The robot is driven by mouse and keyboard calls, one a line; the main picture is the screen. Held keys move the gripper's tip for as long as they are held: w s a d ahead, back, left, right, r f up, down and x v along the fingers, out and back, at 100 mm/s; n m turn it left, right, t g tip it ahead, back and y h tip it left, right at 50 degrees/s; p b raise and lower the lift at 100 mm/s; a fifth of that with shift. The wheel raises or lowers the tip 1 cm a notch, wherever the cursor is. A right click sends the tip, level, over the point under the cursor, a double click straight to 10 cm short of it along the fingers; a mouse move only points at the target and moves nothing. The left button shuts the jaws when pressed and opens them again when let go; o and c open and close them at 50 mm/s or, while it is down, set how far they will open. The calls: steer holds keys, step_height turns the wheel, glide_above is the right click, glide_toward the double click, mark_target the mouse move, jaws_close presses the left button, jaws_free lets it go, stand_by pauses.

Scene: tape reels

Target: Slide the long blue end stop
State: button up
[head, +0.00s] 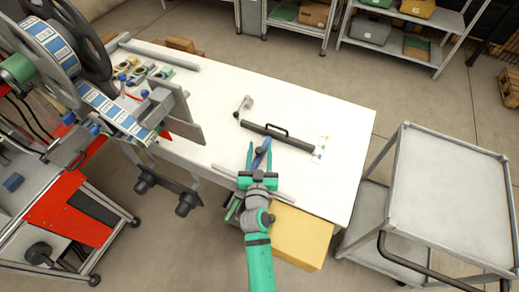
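A narrow blue piece (262,149), which looks like the long blue end stop, shows on the white table (335,110) right at the tip of my gripper (259,163). My green gripper comes in from the front edge of the table and points away from me. Its fingers are beside or around the near part of the blue piece; I cannot tell whether they touch it. The fingers are small and partly merge with the blue piece, so their opening is unclear.
A dark bar with a handle (278,133) lies just beyond my gripper. A small grey part (243,103) lies behind it. Tape reels (48,42) stand at left, a yellow box (300,238) below the front edge, a grey cart (450,195) at right. The table's far right is clear.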

mark_target(260, 151)
steer(key=shift+a, duration=0.1)
steer(key=shift+r, duration=0.25)
steer(key=r, duration=0.3)
steer(key=shift+s+r, duration=0.2)
steer(key=shift+s, duration=0.1)
steer(key=s+r, duration=0.9)
steer(key=s, duration=0.4)
steer(key=shift+s+d, duration=0.15)
steer(key=shift+d, duration=0.2)
steer(key=shift+r, duration=0.1)
